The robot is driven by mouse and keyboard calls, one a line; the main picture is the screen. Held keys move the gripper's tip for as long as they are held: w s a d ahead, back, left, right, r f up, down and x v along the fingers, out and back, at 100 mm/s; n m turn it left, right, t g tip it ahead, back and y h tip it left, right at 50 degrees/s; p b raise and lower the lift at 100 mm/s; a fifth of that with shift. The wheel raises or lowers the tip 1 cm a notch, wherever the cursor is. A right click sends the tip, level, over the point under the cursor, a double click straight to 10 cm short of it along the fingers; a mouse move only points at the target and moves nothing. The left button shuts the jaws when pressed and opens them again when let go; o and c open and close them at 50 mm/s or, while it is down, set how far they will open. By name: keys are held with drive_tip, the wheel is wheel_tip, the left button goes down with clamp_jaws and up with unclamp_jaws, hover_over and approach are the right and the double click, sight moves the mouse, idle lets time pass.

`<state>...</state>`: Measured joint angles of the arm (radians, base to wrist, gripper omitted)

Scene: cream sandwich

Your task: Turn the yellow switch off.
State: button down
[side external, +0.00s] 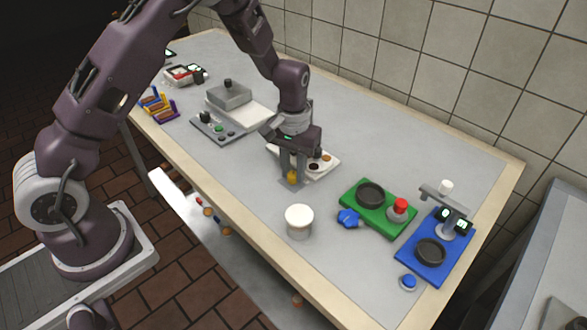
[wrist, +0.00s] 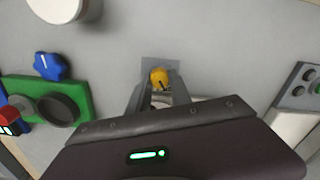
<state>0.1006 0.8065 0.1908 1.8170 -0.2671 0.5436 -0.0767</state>
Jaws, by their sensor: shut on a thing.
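The yellow switch is a small round knob (side external: 292,177) on a grey square plate on the table, near the table's middle. In the wrist view the yellow knob (wrist: 159,77) shows a dark mark on its top. My gripper (side external: 291,174) points down over it, and its two fingers stand on either side of the knob. In the wrist view my gripper (wrist: 160,88) is shut on the knob, with the grey plate (wrist: 160,62) showing just beyond it. The lower sides of the knob are partly hidden by the fingers.
A white-topped cylinder (side external: 299,218) stands close in front. To the right are a green base (side external: 369,224) with a dark dish and red button, a blue knob (side external: 348,217) and a blue base (side external: 452,256). A white tray (side external: 328,166) lies behind my gripper. A control panel (side external: 217,128) is left.

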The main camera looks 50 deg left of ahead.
sight(294, 173)
drive_tip(key=shift+r, duration=0.1)
drive_tip(key=c, duration=1.5)
unclamp_jaws()
drive_tip(key=shift+o, duration=0.2)
wheel_tip(294, 173, up, 7)
